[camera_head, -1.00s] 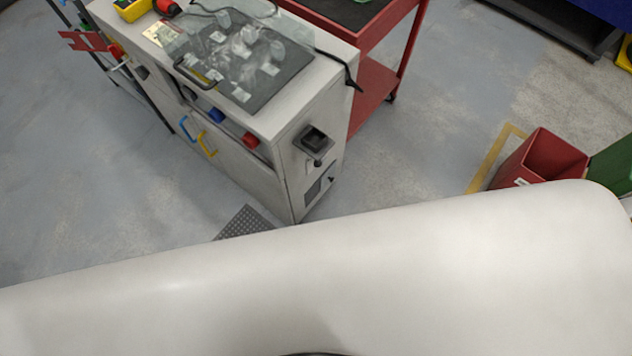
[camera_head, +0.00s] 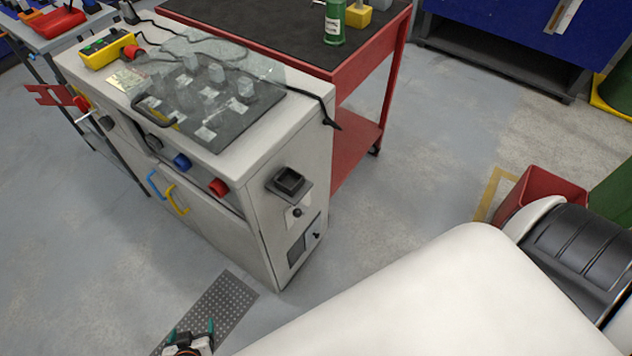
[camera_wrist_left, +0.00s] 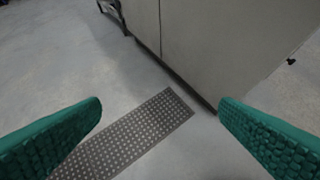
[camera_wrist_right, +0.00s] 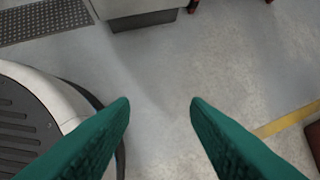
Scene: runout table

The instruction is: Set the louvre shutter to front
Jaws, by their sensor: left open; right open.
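A pale grey cabinet (camera_head: 190,200) stands left of centre in the head view. Its right end face carries a black socket-like box (camera_head: 289,181), a small dark knob (camera_head: 297,212) below it, and a dark panel (camera_head: 297,251) with a small knob (camera_head: 316,235). I cannot tell for sure which part is the louvre shutter; slats are too small to make out. My left gripper (camera_head: 191,331) is open and empty, low over the floor in front of the cabinet; its green fingers also show in the left wrist view (camera_wrist_left: 160,102). My right gripper (camera_wrist_right: 160,102) is open and empty above bare floor.
A perforated floor plate (camera_head: 215,308) lies before the cabinet. A red cart (camera_head: 345,75) stands behind. A red bin (camera_head: 545,190) is at right. Floor between cabinet and bin is clear.

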